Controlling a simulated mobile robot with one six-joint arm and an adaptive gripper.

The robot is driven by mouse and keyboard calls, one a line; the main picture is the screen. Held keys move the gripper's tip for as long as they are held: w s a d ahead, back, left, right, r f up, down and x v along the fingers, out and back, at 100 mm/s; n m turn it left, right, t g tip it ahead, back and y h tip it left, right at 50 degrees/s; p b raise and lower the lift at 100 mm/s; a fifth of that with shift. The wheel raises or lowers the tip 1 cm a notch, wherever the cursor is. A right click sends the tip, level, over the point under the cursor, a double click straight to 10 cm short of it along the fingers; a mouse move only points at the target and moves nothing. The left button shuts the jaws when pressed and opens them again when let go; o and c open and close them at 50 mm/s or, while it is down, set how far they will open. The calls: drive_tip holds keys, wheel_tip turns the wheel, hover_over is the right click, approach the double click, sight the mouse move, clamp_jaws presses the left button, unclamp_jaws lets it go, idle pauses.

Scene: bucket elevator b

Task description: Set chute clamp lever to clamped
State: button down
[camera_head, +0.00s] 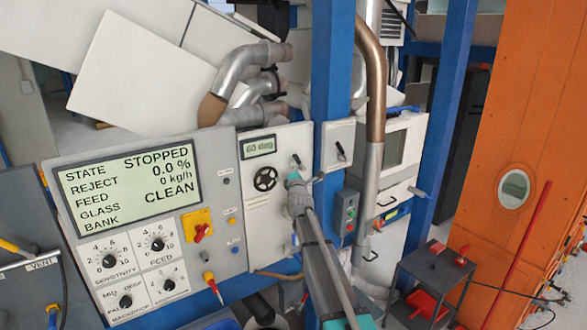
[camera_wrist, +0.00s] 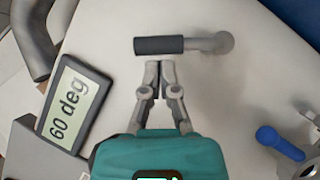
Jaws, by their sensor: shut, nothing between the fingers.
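A lever with a dark cylindrical grip (camera_wrist: 160,45) and a grey metal arm lies just beyond my fingertips in the wrist view. Its arm runs right to a round pivot (camera_wrist: 223,42) on a pale panel. No label shows beside it, so I cannot confirm it is the chute clamp lever. My gripper (camera_wrist: 159,66) is shut and empty, its fingertips close below the grip; I cannot tell whether they touch. In the head view my gripper (camera_head: 294,176) is in front of the white panel, near a small dark lever (camera_head: 297,160); its fingertips are hard to make out.
A "60 deg" display (camera_wrist: 74,104) sits left of my gripper. A blue-handled part (camera_wrist: 279,143) stands to the right. The head view shows a black handwheel (camera_head: 265,178), a blue post (camera_head: 333,70), a control panel (camera_head: 130,190) reading STOPPED, and pipes above.

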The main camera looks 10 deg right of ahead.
drive_tip(key=shift+w+d+r+p, duration=0.2)
drive_tip(key=shift+d+r+p, duration=0.15)
drive_tip(key=shift+r+p, duration=0.25)
idle(0.7)
drive_tip(key=shift+w+d+r, duration=0.1)
drive_tip(key=shift+d+r, duration=0.1)
drive_tip(key=shift+r, duration=0.1)
drive_tip(key=shift+w+d+r+p, duration=0.3)
drive_tip(key=shift+w+d, duration=0.1)
drive_tip(key=shift+d, duration=0.45)
drive_tip(key=shift+w+d+r+p, duration=0.15)
drive_tip(key=shift+w+d+p, duration=0.2)
drive_tip(key=shift+d, duration=0.45)
drive_tip(key=shift+w+d+r+p, duration=0.3)
drive_tip(key=shift+w+d, duration=0.1)
drive_tip(key=shift+d, duration=0.45)
